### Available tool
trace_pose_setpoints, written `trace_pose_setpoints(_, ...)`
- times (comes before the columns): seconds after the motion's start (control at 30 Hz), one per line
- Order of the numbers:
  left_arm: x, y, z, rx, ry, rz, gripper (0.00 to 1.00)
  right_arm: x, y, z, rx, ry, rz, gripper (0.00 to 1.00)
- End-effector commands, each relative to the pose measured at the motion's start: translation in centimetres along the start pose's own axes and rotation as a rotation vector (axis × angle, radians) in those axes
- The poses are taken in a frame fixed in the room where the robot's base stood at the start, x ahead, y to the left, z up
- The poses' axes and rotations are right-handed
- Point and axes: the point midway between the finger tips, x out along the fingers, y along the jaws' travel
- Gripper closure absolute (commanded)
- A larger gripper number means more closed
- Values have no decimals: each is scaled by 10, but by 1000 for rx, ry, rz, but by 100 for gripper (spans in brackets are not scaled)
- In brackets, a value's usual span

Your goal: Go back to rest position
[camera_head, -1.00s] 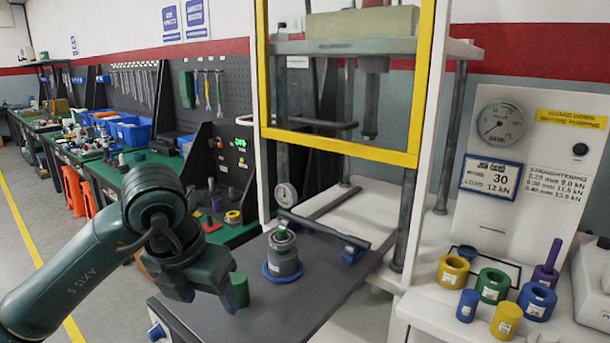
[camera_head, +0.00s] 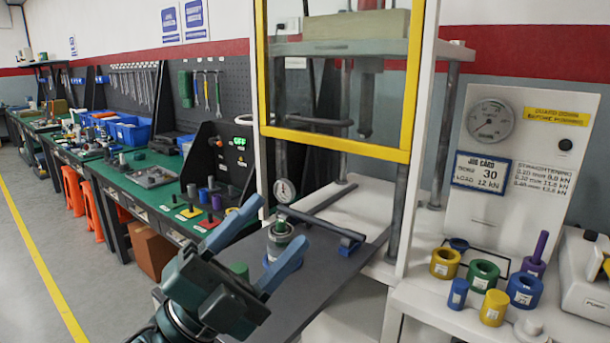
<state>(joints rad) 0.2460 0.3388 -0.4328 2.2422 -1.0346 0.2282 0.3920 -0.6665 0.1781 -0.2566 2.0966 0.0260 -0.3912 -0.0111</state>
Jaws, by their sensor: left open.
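My left gripper (camera_head: 276,224) is at the bottom centre, its two blue-grey fingers spread apart and pointing up and right, with nothing seen held. My right gripper is not in view.
The press (camera_head: 430,130) with its yellow-framed guard (camera_head: 263,60) and a grey lever (camera_head: 325,225) stands beyond. Coloured rings and plugs, such as a green ring (camera_head: 483,274), sit on the white shelf at right.

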Motion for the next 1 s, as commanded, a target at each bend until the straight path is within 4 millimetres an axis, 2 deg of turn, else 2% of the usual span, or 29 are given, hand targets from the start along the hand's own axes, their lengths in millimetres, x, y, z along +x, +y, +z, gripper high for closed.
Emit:
trace_pose_setpoints(0.1, -40, -7, 56, -174, -361, -133, 42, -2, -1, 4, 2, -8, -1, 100)
trace_pose_setpoints(0.17, -70, -2, 82, -257, -553, -172, 42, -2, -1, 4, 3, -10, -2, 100)
trace_pose_setpoints(0.2, -93, 5, 98, -313, -684, -187, 42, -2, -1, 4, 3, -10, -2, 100)
trace_pose_setpoints(0.27, -131, 20, 117, -397, -883, -193, 42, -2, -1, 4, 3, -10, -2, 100)
trace_pose_setpoints(0.3, -158, 33, 124, -454, -1013, -185, 42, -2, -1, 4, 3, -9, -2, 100)
trace_pose_setpoints(0.37, -199, 54, 129, -534, -1200, -158, 42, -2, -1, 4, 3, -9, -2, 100)
trace_pose_setpoints(0.4, -226, 68, 128, -584, -1317, -131, 42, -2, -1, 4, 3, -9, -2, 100)
trace_pose_setpoints(0.5, -282, 101, 114, -699, -1562, -47, 42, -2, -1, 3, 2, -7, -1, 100)
trace_pose_setpoints(0.6, -321, 123, 93, -785, -1733, 37, 42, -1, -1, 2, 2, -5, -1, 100)
trace_pose_setpoints(0.8, -372, 151, 48, -913, -1964, 195, 42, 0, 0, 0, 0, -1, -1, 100)
trace_pose_setpoints(1.0, -407, 167, 2, -1021, -2132, 353, 42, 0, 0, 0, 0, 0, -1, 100)
